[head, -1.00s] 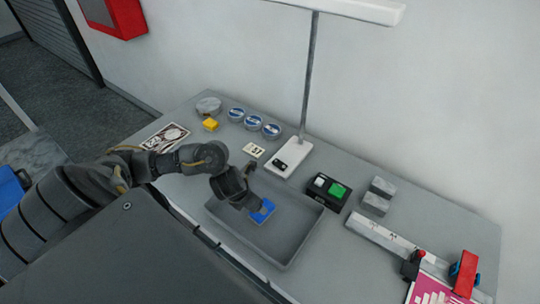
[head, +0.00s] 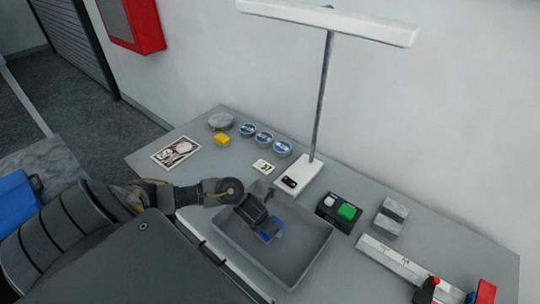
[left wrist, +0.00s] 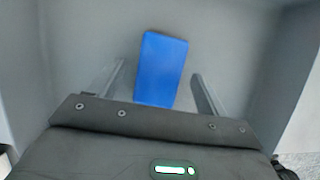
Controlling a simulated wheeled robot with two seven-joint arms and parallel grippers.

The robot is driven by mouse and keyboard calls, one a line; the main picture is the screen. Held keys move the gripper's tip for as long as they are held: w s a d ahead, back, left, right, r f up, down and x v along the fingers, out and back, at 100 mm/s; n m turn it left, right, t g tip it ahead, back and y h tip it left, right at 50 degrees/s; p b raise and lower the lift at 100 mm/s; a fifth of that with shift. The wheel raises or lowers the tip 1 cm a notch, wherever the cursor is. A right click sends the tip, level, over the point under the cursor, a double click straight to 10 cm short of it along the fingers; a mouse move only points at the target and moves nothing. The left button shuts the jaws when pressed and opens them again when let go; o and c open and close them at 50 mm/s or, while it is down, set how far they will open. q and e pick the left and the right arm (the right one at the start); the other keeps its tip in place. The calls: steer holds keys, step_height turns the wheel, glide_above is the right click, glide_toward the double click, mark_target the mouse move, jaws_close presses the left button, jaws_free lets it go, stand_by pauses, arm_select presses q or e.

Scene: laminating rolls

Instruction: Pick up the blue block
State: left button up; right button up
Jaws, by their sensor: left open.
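The blue block (head: 268,236) lies in the grey tray (head: 305,262) on the table, partly hidden by my left gripper in the head view. My left gripper (head: 266,228) is over the tray, pointing down at the block. In the left wrist view the blue block (left wrist: 162,69) lies on the tray floor, tilted slightly. The open fingers of my left gripper (left wrist: 158,85) stand apart on either side of its near end, with a gap on each side. My right gripper is not in view.
A lamp (head: 300,176) stands behind the tray, and a black box with a green button (head: 347,211) is at its right. A yellow block (head: 222,140), several blue-topped tins (head: 264,139) and a picture card (head: 176,152) lie at the back left.

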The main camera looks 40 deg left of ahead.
arm_select(q)
steer(key=shift+x, duration=1.1)
steer(key=shift+f+b, duration=0.15)
steer(key=shift+b, duration=0.2)
steer(key=c, duration=1.1)
steer(key=shift+r+p, duration=0.4)
steer(key=shift+r, duration=0.15)
step_height(320, 180, up, 9)
steer(key=shift+r+p, duration=0.15)
steer(key=shift+p, duration=0.7)
